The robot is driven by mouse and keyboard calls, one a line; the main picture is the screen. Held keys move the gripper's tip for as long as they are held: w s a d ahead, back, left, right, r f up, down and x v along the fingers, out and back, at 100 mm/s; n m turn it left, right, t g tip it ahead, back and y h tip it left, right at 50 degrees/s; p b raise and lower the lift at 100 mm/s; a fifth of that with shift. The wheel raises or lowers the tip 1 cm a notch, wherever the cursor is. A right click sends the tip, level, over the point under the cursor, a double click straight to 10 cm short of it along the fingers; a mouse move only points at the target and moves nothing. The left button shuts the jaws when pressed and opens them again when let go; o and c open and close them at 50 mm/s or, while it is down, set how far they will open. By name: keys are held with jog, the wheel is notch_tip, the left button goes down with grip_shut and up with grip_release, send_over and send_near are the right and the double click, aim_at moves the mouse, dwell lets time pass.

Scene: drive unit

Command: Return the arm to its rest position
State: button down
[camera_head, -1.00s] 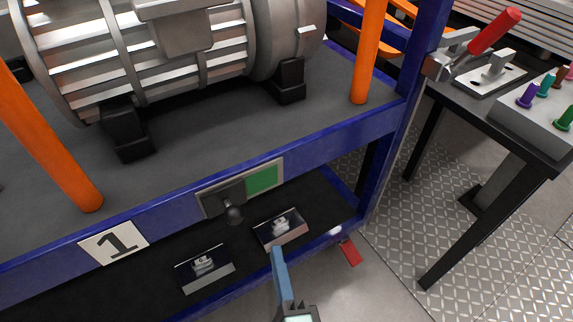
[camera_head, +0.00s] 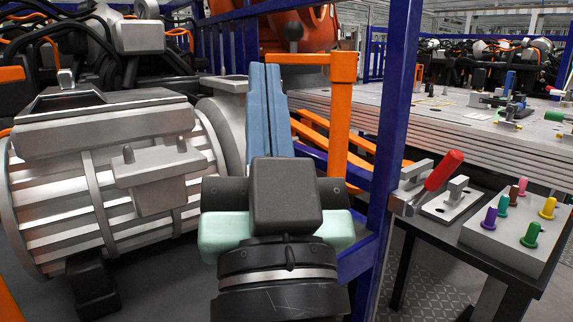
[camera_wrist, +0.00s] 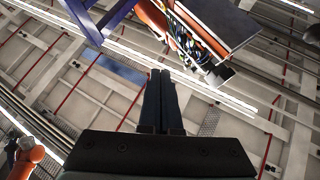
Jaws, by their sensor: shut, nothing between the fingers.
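My gripper (camera_head: 262,70) stands upright in front of the drive unit in the head view. Its two blue fingers point up and lie close together, with nothing between them. In the wrist view the fingers (camera_wrist: 163,75) are shut side by side and point toward the ceiling. My dark wrist hides part of the blue frame (camera_head: 395,130) and part of the shelf behind it. The gripper appears apart from the things around it.
A large grey motor (camera_head: 110,190) is at the left. An orange post (camera_head: 340,115) stands just right of the fingers. A red-handled clamp (camera_head: 440,175) and a block with coloured pegs (camera_head: 512,230) sit on a table at the right.

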jog(key=s+r+t+h+p, duration=0.1)
jog(key=s+r+p, duration=0.1)
jog(key=r+p, duration=1)
jog(key=s+d+r+t+h+p, duration=0.1)
jog(key=s+r+h+p, duration=0.1)
jog(key=r+p, duration=1)
notch_tip(320, 180, up, 7)
jog(key=shift+d+f+p, duration=0.15)
jog(key=shift+d+p, duration=0.1)
jog(key=shift+p, duration=0.1)
